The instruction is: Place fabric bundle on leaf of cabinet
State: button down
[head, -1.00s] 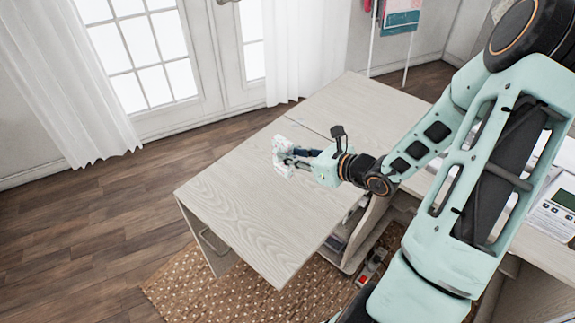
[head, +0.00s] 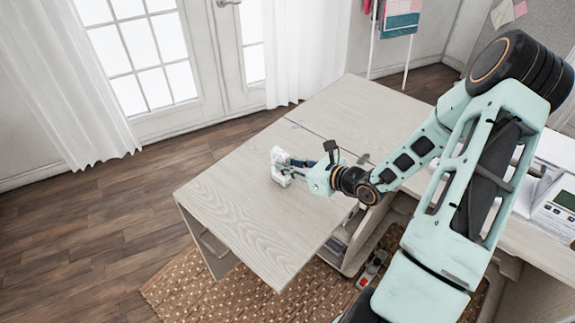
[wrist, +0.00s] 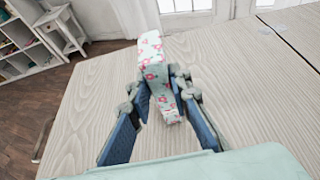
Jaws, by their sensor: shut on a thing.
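The fabric bundle (wrist: 154,62) is white with a pink and red floral print. In the wrist view it sits between the two fingers of my gripper (wrist: 160,98), which is shut on it. In the head view the bundle (head: 277,158) shows as a small pale shape at the end of my gripper (head: 284,166). Both are over the wood-grain leaf of the cabinet (head: 225,215), near its middle. I cannot tell whether the bundle touches the leaf. The fingers hide part of the bundle.
The rest of the cabinet top (head: 350,100) continues behind a hinge seam. A patterned rug (head: 240,292) lies below the leaf. A white device (head: 556,208) stands at the right. In the wrist view a white shelf (wrist: 22,48) is at the far left. The leaf around the bundle is clear.

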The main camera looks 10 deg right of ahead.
jog(key=shift+f, duration=0.25)
jog(key=c, duration=1.8)
grip_release()
jog(key=shift+r, duration=0.1)
jog(key=shift+o, duration=0.2)
jog(key=shift+s+d+r, duration=0.1)
jog(key=shift+d+r, duration=0.05)
jog(key=shift+r, duration=0.15)
jog(key=p+v, duration=0.1)
jog(key=v, duration=1)
jog(key=shift+s+d, duration=0.15)
jog(key=shift+s, duration=0.15)
jog(key=shift+r, duration=0.15)
